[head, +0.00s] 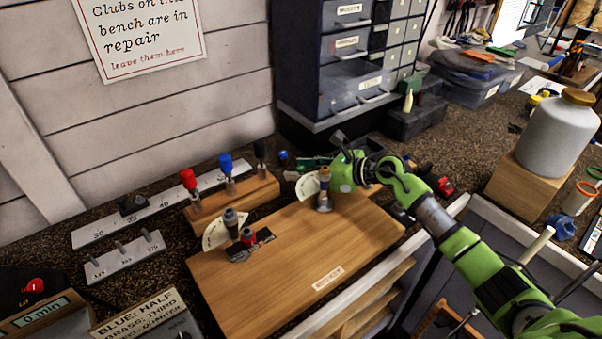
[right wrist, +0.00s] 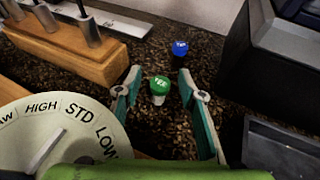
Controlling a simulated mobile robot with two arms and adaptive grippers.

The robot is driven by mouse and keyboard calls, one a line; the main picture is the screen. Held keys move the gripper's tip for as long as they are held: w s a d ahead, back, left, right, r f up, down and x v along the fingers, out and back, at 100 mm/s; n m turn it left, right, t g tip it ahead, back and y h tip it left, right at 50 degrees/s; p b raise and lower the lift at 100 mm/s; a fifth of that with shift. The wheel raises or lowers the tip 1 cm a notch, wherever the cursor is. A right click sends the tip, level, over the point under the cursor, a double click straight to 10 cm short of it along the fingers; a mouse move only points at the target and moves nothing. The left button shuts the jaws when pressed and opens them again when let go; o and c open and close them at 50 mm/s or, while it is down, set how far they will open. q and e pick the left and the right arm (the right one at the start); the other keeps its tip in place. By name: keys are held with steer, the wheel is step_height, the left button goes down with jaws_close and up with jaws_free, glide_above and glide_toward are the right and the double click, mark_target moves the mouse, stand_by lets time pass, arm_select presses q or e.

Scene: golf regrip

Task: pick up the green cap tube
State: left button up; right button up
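The green cap tube (right wrist: 160,86) stands on the dark speckled bench in the right wrist view, its round green top with white lettering facing up. My right gripper (right wrist: 159,74) is open, with one teal finger on each side of the green cap and a visible gap to both. In the head view my right gripper (head: 308,164) is low over the bench behind the wooden board, and I cannot clearly make out the green cap there. A tube with a blue cap (right wrist: 180,48) stands just beyond the green one. My left gripper is not in view.
A wooden block with red, blue and black tools (head: 232,203) stands to the left. A dial card (right wrist: 62,135) is close below the gripper. A dark drawer cabinet (head: 345,60) is behind. The wooden board (head: 350,235) has bare space.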

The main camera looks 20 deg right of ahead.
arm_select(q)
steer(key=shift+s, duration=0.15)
arm_select(e)
jaws_close()
